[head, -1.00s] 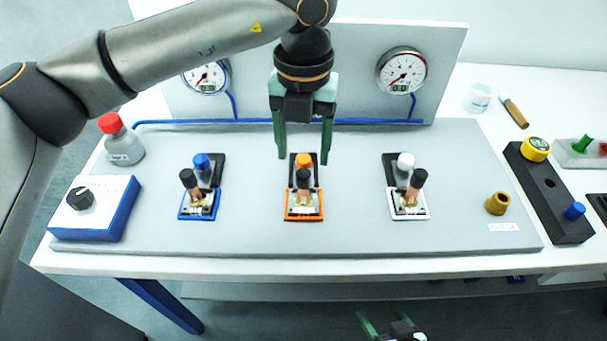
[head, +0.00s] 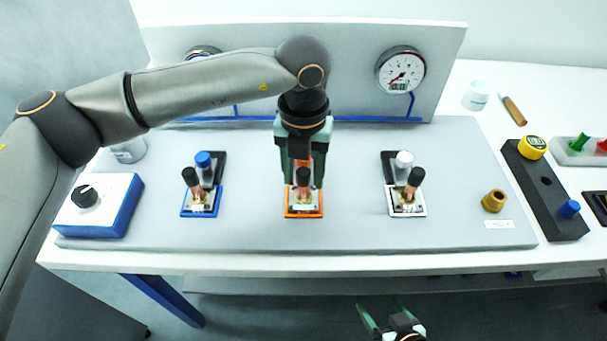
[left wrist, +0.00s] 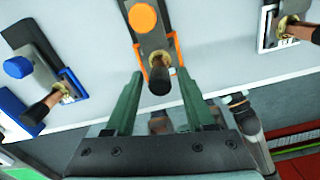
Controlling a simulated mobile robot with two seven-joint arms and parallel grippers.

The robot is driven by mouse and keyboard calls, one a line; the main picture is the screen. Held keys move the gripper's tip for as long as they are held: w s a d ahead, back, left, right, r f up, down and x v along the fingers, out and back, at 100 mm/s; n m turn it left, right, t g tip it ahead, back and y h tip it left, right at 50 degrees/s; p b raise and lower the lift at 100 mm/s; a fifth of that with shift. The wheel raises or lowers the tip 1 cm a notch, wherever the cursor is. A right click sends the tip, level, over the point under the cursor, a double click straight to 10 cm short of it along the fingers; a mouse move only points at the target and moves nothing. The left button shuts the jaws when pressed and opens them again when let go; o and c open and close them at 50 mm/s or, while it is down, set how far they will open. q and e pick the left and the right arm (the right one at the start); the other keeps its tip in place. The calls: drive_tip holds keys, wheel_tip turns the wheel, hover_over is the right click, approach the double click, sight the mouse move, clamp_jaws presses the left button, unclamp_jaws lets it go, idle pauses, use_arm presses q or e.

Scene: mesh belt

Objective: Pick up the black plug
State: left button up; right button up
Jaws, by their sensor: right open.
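Three black-capped copper pieces stand on the panel, at the blue, orange and white frames. The middle black plug (head: 303,175) leans up from the orange frame (head: 304,214); its black end (left wrist: 158,82) also shows in the left wrist view. My left gripper (head: 302,186) is open, pointing down over the orange station. Its fingers stand on either side of the black end, with a gap on each side in the left wrist view. My right gripper (head: 384,312) is open and empty, low in front of the table.
Similar black-capped pieces stand at the blue frame (head: 201,212) and the white frame (head: 408,210). An orange knob (left wrist: 142,17) lies just behind the middle plug. A blue-sided box (head: 128,215) stands left, a brass fitting (head: 493,201) right. A gauge board (head: 350,60) rises behind.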

use_arm(q)
clamp_jaws()
idle(0.5)
